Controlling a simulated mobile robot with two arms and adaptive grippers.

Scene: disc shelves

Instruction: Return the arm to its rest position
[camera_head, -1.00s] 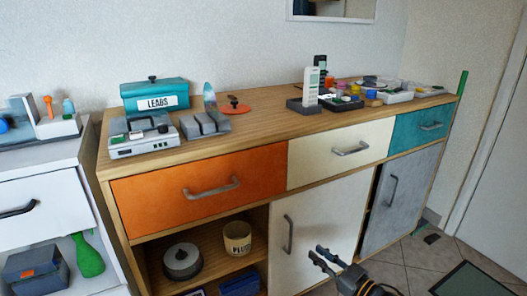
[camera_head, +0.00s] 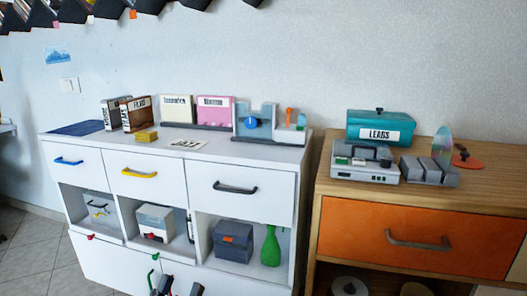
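My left gripper (camera_head: 176,287) shows at the bottom edge, in front of the white cabinet's lower doors. Its dark fingers stand apart with a gap between them, and I see nothing held. Most of that arm is below the picture. My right gripper is not in view.
A white cabinet (camera_head: 269,207) with drawers and open cubbies stands close in front. A wooden sideboard (camera_head: 320,190) with an orange drawer (camera_head: 390,228) stands to the right. Binders, boxes and a teal LEADS box (camera_head: 380,124) fill the tops. Tiled floor (camera_head: 30,250) is clear at left.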

